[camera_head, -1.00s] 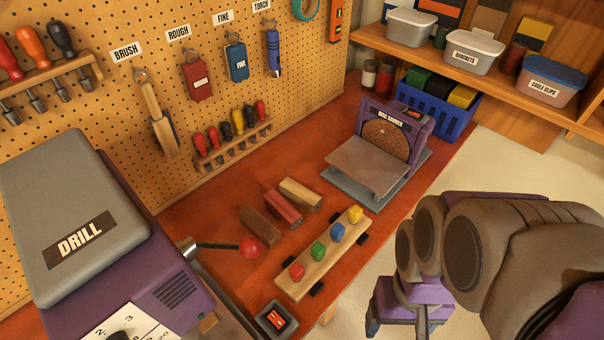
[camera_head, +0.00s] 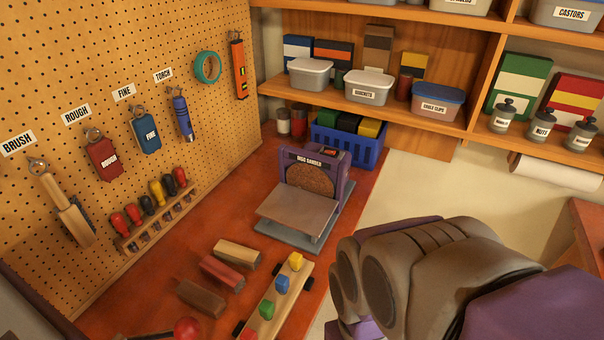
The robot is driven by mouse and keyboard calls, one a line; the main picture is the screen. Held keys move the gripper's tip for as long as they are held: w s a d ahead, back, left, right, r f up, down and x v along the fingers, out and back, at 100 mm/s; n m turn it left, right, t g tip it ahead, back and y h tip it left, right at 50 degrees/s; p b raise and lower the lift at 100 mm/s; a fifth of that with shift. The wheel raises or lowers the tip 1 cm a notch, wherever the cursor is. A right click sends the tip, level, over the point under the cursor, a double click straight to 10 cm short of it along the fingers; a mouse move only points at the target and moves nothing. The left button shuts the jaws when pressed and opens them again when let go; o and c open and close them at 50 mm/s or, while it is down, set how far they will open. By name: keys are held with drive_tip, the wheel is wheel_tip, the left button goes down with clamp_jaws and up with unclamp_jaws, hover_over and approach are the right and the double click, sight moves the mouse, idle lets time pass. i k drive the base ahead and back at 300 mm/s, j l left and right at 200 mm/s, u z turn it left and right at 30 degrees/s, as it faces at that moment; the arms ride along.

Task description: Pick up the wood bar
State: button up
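Three bars lie side by side on the red-brown workbench (camera_head: 150,290). The pale wood-coloured bar (camera_head: 238,252) is the farthest, a red bar (camera_head: 221,272) is in the middle, and a dark brown bar (camera_head: 201,299) is nearest. The pale bar best matches the wood bar. All three lie flat, with small gaps between them. My arm fills the lower right, off to the right of the bars. My gripper's fingers do not show in this view.
A disc sander (camera_head: 312,192) stands behind the bars. A wooden strip with coloured pegs (camera_head: 265,318) lies to their right. A red knob (camera_head: 187,328) is in front. A screwdriver rack (camera_head: 158,216) and pegboard (camera_head: 60,110) are left. A blue crate (camera_head: 349,146) stands at the back.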

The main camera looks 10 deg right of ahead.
sight(235, 254)
drive_tip(key=i+l, duration=0.25)
drive_tip(key=l+u, duration=0.1)
drive_tip(key=u, duration=0.25)
drive_tip(key=i+l+u, duration=0.1)
drive_tip(key=u, duration=0.3)
drive_tip(key=l+u, duration=0.15)
drive_tip(key=u, duration=0.7)
